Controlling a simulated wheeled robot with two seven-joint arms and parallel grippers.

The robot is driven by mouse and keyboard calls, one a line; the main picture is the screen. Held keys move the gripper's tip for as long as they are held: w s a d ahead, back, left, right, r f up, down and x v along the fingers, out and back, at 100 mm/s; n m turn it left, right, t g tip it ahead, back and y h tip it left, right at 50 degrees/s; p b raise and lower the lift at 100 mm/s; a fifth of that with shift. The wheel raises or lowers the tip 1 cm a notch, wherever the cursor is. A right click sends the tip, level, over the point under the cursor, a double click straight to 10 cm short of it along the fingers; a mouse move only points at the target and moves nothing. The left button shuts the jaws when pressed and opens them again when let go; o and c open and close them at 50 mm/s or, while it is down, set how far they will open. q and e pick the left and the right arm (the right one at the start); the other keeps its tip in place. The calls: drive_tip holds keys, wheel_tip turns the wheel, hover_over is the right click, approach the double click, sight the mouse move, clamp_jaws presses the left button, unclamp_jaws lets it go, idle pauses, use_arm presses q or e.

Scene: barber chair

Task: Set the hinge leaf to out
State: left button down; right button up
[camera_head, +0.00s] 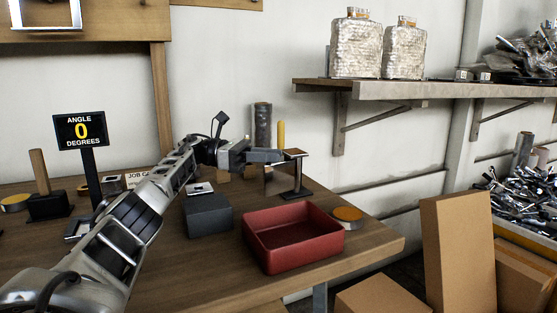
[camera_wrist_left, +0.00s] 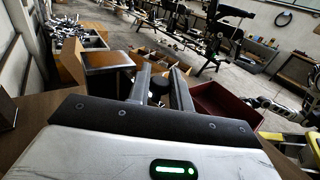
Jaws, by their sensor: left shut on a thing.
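My left gripper (camera_head: 274,155) reaches in over the bench beside a small stand (camera_head: 296,176) with a flat brown-and-dark plate (camera_head: 293,153) on top. I cannot tell for sure which part is the hinge leaf. In the left wrist view my left gripper (camera_wrist_left: 162,80) has a small dark round piece (camera_wrist_left: 158,88) between its fingers and is shut on it. The fingers hide much of this piece and how it joins the stand. A black sign (camera_head: 81,131) reads "ANGLE 0 DEGREES". My right gripper is not in view.
A red tray (camera_head: 291,262) and a dark box (camera_head: 207,215) stand on the wooden bench (camera_head: 388,243) in front of the gripper. A yellow upright handle (camera_head: 281,135) and a dark cylinder (camera_head: 262,123) stand behind it. Cardboard boxes (camera_head: 459,250) stand right of the bench.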

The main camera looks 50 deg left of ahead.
use_arm(q)
drive_tip(key=shift+d, duration=0.1)
drive_tip(key=c, duration=1.3)
unclamp_jaws()
drive_tip(key=shift+c, duration=0.2)
drive_tip(key=shift+r, duration=0.35)
wheel_tip(320, 180, up, 2)
drive_tip(key=shift+r+p, duration=0.25)
drive_tip(key=shift+p, duration=0.3)
drive_tip(key=shift+s+d+r, duration=0.15)
drive_tip(key=shift+r, duration=0.05)
drive_tip(key=s+d+r+b, duration=0.6)
drive_tip(key=s+d+r, duration=0.3)
drive_tip(key=shift+s+d+r+b, duration=0.15)
drive_tip(key=shift+d+r+b, duration=0.1)
drive_tip(key=shift+d+b, duration=0.15)
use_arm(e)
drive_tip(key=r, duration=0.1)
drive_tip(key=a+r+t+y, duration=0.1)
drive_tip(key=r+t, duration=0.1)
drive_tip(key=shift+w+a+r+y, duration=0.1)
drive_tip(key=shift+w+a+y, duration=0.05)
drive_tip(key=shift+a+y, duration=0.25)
